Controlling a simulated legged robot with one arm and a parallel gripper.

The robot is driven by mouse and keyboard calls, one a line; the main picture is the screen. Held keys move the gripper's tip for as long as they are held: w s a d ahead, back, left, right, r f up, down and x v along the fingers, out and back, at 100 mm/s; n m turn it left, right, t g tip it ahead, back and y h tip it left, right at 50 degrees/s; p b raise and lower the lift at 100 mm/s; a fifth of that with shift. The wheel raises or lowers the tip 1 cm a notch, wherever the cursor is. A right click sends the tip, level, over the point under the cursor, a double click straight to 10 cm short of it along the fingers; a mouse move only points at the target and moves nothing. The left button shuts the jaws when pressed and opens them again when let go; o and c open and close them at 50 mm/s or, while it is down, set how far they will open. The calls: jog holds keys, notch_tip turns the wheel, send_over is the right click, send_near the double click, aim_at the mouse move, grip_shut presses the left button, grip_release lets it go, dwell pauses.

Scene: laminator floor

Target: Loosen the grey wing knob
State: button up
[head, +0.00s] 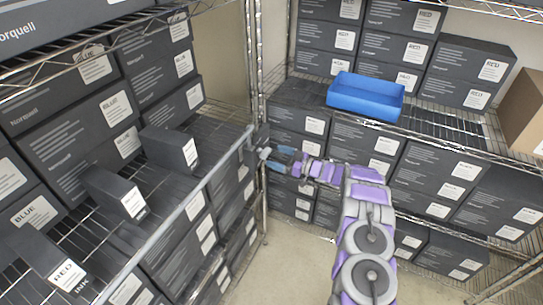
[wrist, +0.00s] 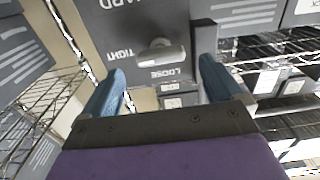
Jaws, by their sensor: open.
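The grey wing knob (wrist: 160,53) sits on a dark panel (wrist: 118,22) in the wrist view. Its wing lies roughly level in that picture. White lettering around it reads TIGHT at its left and LOOSE below it. In the head view the knob (head: 264,153) is small, at the end of a grey rail. My gripper (head: 279,160) is in front of it there. In the wrist view my gripper (wrist: 162,72) is open, with blue fingertips at either side of the knob and nothing held. I cannot tell how far the tips are from the panel.
A grey rail (head: 195,192) runs along the front of the left wire shelf, which holds dark boxes (head: 117,192). The back rack holds several dark boxes and a blue tray (head: 366,96). A rack post (head: 252,60) rises behind the knob. Floor (head: 285,250) shows between the racks.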

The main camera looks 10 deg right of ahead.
aim_at(269, 154)
jog(key=shift+x, duration=1.65)
jog(key=shift+c, duration=0.4)
jog(key=c, duration=1)
jog(key=shift+o, duration=0.2)
